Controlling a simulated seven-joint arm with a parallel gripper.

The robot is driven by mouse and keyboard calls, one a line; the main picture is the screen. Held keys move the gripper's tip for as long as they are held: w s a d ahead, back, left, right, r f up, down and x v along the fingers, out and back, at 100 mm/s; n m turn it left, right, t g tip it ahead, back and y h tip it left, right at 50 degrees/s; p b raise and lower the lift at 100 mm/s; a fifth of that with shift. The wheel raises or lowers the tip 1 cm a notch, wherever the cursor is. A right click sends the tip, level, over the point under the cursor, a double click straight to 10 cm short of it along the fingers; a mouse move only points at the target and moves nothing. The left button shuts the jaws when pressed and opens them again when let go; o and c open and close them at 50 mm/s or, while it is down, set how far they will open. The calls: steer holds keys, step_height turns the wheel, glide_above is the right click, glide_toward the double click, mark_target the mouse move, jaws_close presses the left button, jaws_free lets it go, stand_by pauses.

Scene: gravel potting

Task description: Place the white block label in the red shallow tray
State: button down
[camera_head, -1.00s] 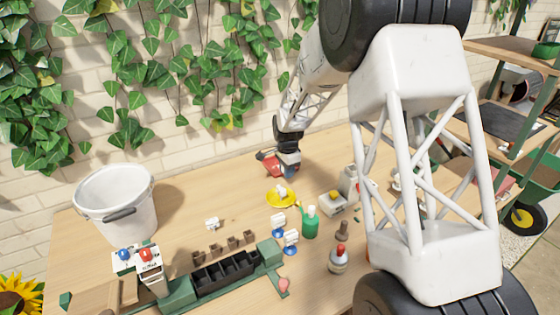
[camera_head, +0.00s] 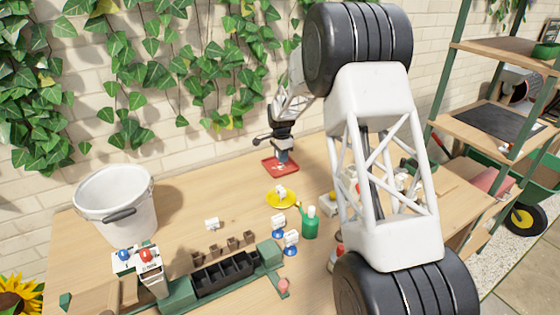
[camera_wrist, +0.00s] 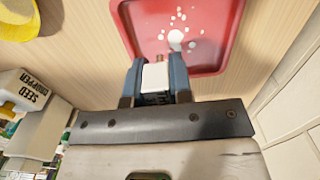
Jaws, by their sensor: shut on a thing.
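My gripper (camera_wrist: 155,82) is shut on a white block label (camera_wrist: 155,84), which sits between the two blue-grey fingers in the wrist view. The red shallow tray (camera_wrist: 226,55) lies just beyond the fingertips there, with small white bits and a larger white round spot on its floor. In the head view the tray (camera_head: 268,162) is at the back of the table near the wall, and my gripper (camera_head: 283,157) is over it. The held block is too small to make out there. I cannot tell the block's height above the tray.

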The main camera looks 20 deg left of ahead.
mark_target(280, 166)
steer(key=shift+w+a+f, duration=0.1)
steer(key=shift+w+a, duration=0.15)
steer(key=shift+w, duration=0.3)
steer(key=shift+w+a, duration=0.25)
steer(key=shift+w, duration=0.25)
steer(key=shift+f, duration=0.1)
steer(key=shift+f, duration=1.65)
steer(key=shift+f, duration=0.15)
steer(key=c, duration=1)
jaws_free()
steer(key=shift+r, duration=6.15)
